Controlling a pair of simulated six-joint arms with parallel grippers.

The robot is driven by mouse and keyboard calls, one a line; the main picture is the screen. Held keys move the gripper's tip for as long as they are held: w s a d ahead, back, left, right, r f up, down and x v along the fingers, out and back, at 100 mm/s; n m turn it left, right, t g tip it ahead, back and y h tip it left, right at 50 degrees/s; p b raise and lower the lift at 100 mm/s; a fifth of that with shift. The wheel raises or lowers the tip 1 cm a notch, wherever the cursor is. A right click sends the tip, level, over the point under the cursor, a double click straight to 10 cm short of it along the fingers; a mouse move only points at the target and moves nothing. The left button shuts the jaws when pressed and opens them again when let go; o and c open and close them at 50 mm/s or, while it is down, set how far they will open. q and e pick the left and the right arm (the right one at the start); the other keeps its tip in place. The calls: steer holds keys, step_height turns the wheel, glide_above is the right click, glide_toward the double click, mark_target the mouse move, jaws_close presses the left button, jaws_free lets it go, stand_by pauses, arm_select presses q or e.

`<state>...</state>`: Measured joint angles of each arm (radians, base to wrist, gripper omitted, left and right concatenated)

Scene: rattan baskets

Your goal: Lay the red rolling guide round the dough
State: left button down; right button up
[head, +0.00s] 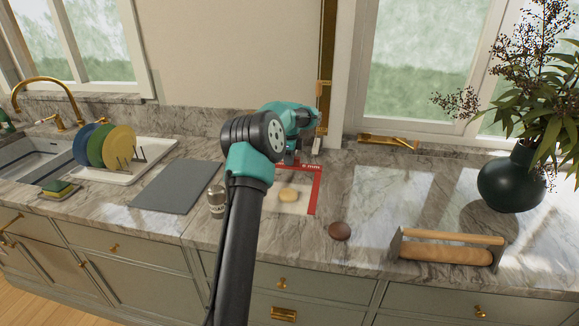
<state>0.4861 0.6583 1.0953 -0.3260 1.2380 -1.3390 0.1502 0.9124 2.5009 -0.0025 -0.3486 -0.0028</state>
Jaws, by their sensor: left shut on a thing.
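The red rolling guide (315,192) is a flat square frame with white lettering on its far edge. The pale round dough (288,194) shows inside its opening. My left gripper (291,160) is shut on the guide's far edge. My left arm hides the guide's left side. I cannot tell whether the guide lies flat on the counter or is held just above it. My right gripper is not in view.
A brown disc (340,231) and a rolling pin (447,253) in a holder lie to the right on the marble counter (375,200). A jar (217,197), grey mat (176,187) and dish rack (126,172) are left. A dark vase (511,183) stands far right.

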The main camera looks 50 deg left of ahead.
arm_select(q)
steer(key=shift+w+a, duration=0.2)
steer(key=shift+f, duration=2.4)
steer(key=c, duration=0.9)
jaws_free()
steer(key=shift+c, duration=0.2)
steer(key=shift+r, duration=0.15)
step_height(320, 180, up, 13)
